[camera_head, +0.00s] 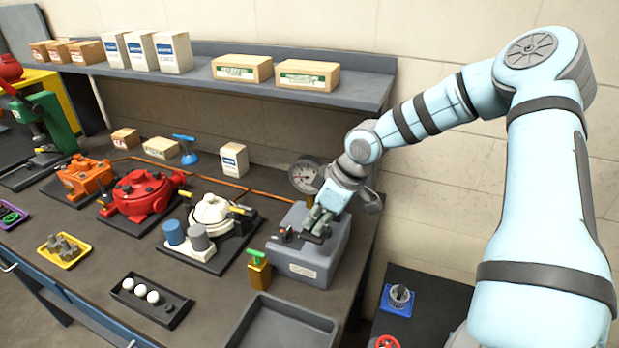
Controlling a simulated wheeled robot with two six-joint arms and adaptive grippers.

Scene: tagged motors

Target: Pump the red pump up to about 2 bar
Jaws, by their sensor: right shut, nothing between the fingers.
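A red pump-like machine (143,194) sits on a black base plate at the left middle of the bench, with a yellow-tipped lever beside it. My right gripper (316,234) is shut and empty, over the top of the grey box, close to a small black handle there. I cannot tell whether it touches the handle. It is well to the right of the red machine. My left gripper is not in view.
An orange machine (85,178) and a white machine (213,213) flank the red one. A green press (50,118) stands far left. A grey tray (283,325) and a black holder with white balls (151,298) lie in front. A shelf (340,94) overhangs the back.

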